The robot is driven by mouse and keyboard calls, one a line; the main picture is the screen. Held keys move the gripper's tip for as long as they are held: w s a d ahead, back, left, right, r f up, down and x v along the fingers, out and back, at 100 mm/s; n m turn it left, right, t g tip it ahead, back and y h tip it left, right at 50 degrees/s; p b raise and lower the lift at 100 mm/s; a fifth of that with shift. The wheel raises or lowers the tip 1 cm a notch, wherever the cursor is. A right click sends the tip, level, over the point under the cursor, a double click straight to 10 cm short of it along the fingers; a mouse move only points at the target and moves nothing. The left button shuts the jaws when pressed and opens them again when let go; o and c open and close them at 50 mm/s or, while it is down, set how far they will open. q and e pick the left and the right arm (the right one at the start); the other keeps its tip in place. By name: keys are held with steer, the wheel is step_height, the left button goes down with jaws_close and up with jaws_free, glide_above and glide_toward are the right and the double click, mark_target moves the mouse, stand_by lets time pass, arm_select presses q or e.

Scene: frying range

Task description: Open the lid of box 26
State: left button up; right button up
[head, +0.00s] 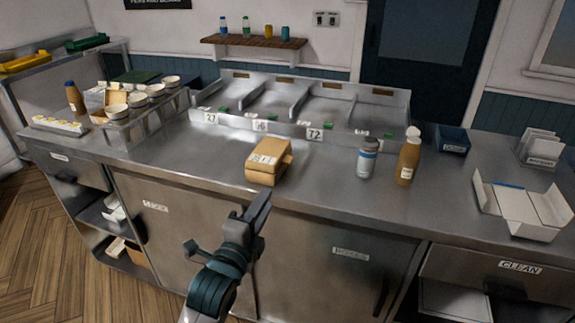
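A brown cardboard box (268,160) sits on the steel counter in the middle of the head view. It looks shut, and a white label lies on its top; the number on it is too small to read surely. My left gripper (226,229) is in front of the counter, below and nearer than the box, and apart from it. Its two fingers are spread wide with nothing between them. My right gripper does not show.
A steel rack (297,102) with numbered slots stands behind the box. An open white carton (522,208) lies far right. The counter around the box is clear.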

arm_select(q)
steer(key=p, duration=0.3)
glide_toward(288, 163)
steer(key=x, duration=0.9)
steer(key=shift+w, duration=0.3)
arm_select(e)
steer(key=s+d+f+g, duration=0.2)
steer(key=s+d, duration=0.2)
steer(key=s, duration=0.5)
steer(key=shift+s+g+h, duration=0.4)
arm_select(q)
steer(key=shift+d, duration=0.1)
jaws_close()
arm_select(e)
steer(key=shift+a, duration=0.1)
arm_select(q)
steer(key=shift+f, duration=0.1)
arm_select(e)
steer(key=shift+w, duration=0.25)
